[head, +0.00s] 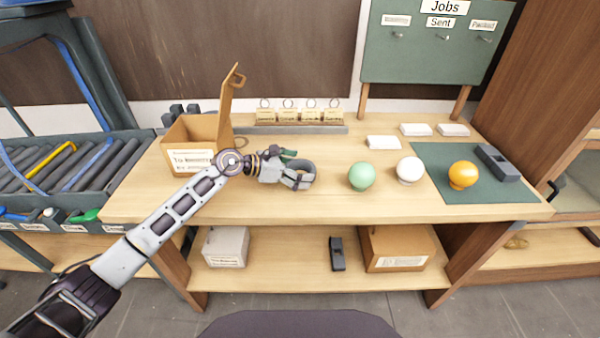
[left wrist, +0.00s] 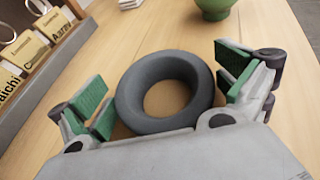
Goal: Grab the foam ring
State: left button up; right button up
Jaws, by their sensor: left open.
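The foam ring (left wrist: 126,102) is a dark grey ring lying flat on the wooden table in the left wrist view. In the head view the ring (head: 307,168) shows partly behind my left gripper (head: 298,177). In the left wrist view my left gripper (left wrist: 170,88) is open, with one green-padded finger on each side of the ring. The pads look apart from the ring, with a small gap on the left and on the right. The near edge of the ring is hidden by the gripper body. My right gripper is in neither view.
A green ball (head: 362,177), a white ball (head: 409,170) and an orange ball (head: 462,175) stand to the right, the orange one on a dark green mat (head: 437,155). An open cardboard box (head: 190,160) is at left. A tag rack (head: 300,129) stands behind.

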pick_arm(q)
jog(key=shift+c, duration=0.4)
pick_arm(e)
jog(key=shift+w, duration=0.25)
pick_arm(q)
jog(key=c, duration=0.6)
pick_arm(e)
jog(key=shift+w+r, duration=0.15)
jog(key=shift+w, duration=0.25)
pick_arm(q)
jog(key=shift+r, duration=0.65)
jog(key=shift+r+p, duration=0.85)
jog(key=shift+r, duration=12.5)
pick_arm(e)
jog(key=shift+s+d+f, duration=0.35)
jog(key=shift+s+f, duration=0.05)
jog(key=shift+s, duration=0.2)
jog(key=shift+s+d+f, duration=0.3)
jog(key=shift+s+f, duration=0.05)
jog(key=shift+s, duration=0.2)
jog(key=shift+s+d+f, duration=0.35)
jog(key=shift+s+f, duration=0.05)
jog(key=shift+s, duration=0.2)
